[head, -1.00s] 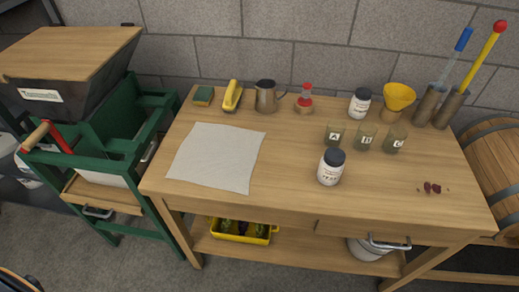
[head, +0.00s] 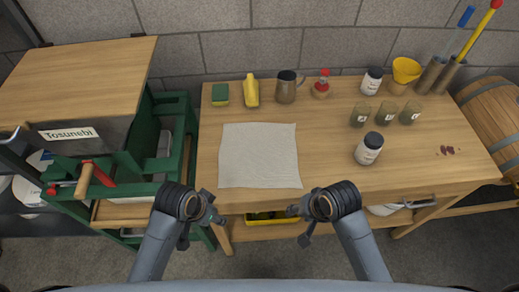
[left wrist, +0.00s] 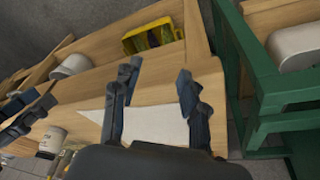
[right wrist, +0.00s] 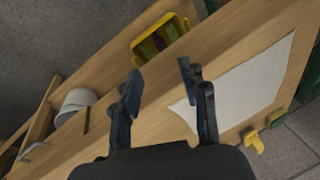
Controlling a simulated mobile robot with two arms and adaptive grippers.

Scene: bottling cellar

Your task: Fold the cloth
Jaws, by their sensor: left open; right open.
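The cloth (head: 259,155) is a pale grey-white square lying flat and spread out on the left half of the wooden table. It also shows in the left wrist view (left wrist: 155,125), partly hidden by my fingers, and in the right wrist view (right wrist: 245,88). My left gripper (head: 215,215) is open and empty in front of the table, just off the cloth's near left corner. My right gripper (head: 295,211) is open and empty in front of the table's edge, near the cloth's near right corner. Neither touches the cloth.
A green press frame (head: 160,179) adjoins the table's left. A yellow bin (right wrist: 160,37) sits below.

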